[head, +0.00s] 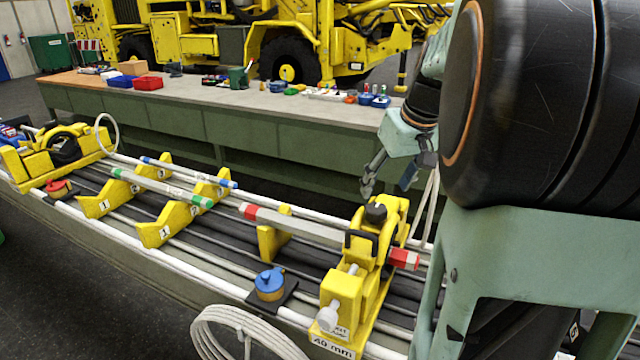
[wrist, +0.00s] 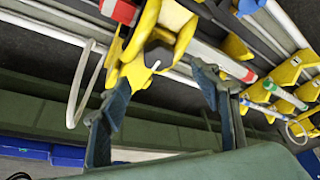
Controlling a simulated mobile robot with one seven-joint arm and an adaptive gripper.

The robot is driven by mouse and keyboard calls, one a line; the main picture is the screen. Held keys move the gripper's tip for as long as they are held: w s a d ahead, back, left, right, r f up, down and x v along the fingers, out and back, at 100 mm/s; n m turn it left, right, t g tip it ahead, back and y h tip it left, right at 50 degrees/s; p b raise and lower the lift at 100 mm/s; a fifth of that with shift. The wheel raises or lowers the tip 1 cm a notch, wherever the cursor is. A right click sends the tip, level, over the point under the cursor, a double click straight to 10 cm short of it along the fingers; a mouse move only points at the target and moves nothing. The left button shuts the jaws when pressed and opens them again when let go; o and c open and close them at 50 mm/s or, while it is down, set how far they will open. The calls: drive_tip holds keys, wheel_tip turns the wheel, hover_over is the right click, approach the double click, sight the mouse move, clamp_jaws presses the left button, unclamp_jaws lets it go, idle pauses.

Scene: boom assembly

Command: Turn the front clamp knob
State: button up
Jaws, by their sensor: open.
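The front clamp (head: 343,293) is a yellow block at the right end of the boom, labelled "40 mm". Its dark knob (head: 376,213) sits on top, and the knob also shows in the wrist view (wrist: 158,54). A grey bar with red ends (head: 300,226) runs through the clamp. My gripper (head: 388,184) is open and empty, above and slightly right of the knob in the head view. In the wrist view my gripper's fingers (wrist: 162,82) are spread wide, with the knob between and beyond their tips. I see no contact with the knob.
A second yellow clamp (head: 62,146) stands at the far left. Yellow numbered supports (head: 170,222) hold bars with green and blue ends. A blue-lidded pot (head: 269,284) stands left of the front clamp. A long workbench (head: 230,118) with small items lies behind.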

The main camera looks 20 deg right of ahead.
sight(376, 208)
drive_tip(key=x, duration=0.8)
drive_tip(key=shift+d, duration=0.15)
drive_tip(key=shift+c, duration=0.2)
drive_tip(key=c, duration=1.1)
drive_tip(key=shift+m, duration=0.3)
